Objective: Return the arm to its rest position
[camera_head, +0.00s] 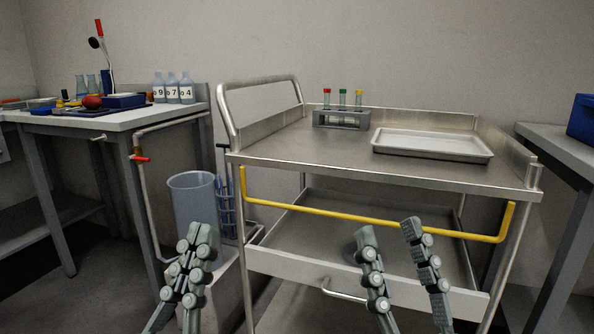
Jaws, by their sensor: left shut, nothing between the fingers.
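My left gripper (197,236) is at the lower left of the head view, its fingers pointing up and drawn together with nothing held. It appears in front of the cart's left side and overlaps the lower part of a grey bin (192,194). My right gripper (389,232) is in the lower middle, its two fingers spread apart and empty. It appears in front of the cart's lower shelf, its fingertips near the yellow bar (375,219) in the picture. Whether it touches the bar cannot be told. The rest of both arms is out of view.
A metal cart (300,150) bears a rack (341,119) of three capped tubes and a white tray (432,143). A lab table (145,117) with bottles (172,92) stands left. Another table (562,146) with a blue box (583,119) stands right. A blue rack (226,207) stands beside the bin.

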